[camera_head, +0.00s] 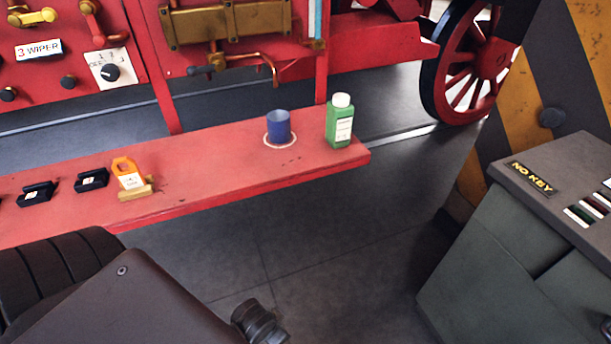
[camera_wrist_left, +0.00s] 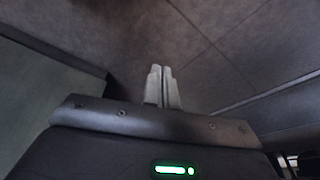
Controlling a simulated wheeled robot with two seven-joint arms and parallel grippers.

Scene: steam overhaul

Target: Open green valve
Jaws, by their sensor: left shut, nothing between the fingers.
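I see no green valve in either view. In the head view, the red machine panel carries a yellow-handled fitting (camera_head: 33,17) at the upper left, and brass and copper pipework (camera_head: 225,60) at the upper middle. In the left wrist view my left gripper (camera_wrist_left: 162,70) has its two pale fingers together, with nothing between them, above a dark grey tiled floor (camera_wrist_left: 225,30). The left fingers do not show in the head view. My right gripper is in neither view.
A black knob (camera_head: 110,72) is on the panel. A grey console (camera_head: 500,240) marked "NO KEY" stands right; floor between is clear.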

